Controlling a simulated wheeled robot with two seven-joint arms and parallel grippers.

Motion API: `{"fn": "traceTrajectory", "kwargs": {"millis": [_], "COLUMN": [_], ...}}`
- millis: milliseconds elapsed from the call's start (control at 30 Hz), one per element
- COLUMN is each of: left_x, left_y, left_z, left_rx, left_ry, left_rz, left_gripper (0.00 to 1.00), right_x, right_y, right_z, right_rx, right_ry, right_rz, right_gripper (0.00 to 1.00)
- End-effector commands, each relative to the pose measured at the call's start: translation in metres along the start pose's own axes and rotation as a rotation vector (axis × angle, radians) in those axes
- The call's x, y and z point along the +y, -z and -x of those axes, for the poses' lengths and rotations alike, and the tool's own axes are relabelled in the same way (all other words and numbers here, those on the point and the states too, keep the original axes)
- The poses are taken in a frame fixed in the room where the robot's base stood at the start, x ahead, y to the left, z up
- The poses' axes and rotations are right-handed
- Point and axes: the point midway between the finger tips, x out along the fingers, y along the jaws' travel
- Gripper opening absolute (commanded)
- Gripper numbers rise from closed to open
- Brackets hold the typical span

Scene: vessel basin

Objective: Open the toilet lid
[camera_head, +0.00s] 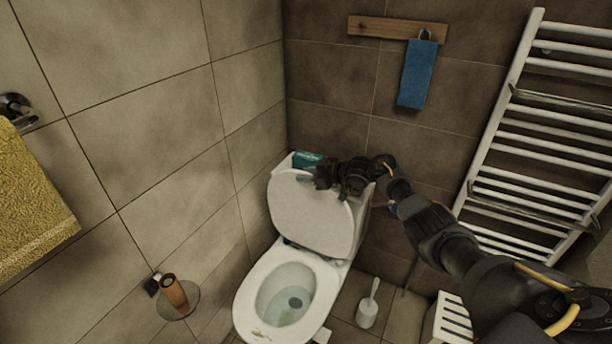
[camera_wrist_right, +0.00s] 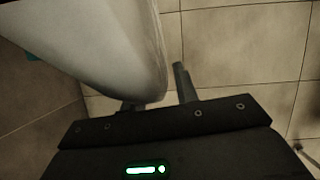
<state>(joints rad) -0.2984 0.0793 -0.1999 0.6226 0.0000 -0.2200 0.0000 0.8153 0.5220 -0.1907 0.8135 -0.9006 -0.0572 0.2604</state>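The toilet lid (camera_head: 312,218) is raised and leans back toward the cistern above the white toilet bowl (camera_head: 290,298). The seat opening and the inside of the bowl are exposed. My right gripper (camera_head: 322,190) is at the upper part of the lid, in front of its face. In the right wrist view, the pale lid (camera_wrist_right: 110,45) fills the upper left, and its rounded end lies by the spread fingers of my right gripper (camera_wrist_right: 158,95). One finger is clear of the lid; the other is partly hidden by it. I cannot tell whether they touch. My left gripper is not in view.
A teal box (camera_head: 307,159) sits on the cistern. A white towel radiator (camera_head: 530,150) is on the right wall, near my right arm. A blue towel (camera_head: 416,74) hangs above.

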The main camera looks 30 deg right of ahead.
Motion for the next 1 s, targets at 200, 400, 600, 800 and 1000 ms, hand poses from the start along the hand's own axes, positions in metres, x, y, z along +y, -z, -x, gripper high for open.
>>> {"fn": "traceTrajectory", "kwargs": {"millis": [200, 400, 600, 800, 1000], "left_x": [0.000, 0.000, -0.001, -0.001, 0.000], "left_y": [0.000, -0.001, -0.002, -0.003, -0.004], "left_z": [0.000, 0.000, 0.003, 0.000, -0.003], "left_rx": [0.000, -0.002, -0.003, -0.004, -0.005], "left_ry": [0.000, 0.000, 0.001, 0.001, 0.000], "left_rz": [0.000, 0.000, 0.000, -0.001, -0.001], "left_gripper": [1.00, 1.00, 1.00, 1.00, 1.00], "right_x": [0.001, 0.001, 0.001, 0.001, 0.000], "right_y": [0.000, 0.000, 0.000, -0.001, -0.001], "right_z": [0.000, 0.003, 0.027, 0.065, 0.095], "right_rx": [0.000, 0.000, 0.000, -0.001, 0.000], "right_ry": [-0.002, -0.002, -0.003, -0.002, -0.001], "right_rz": [0.001, 0.002, 0.005, 0.005, 0.005], "right_gripper": [0.40, 0.40, 0.40, 0.40, 0.40]}}
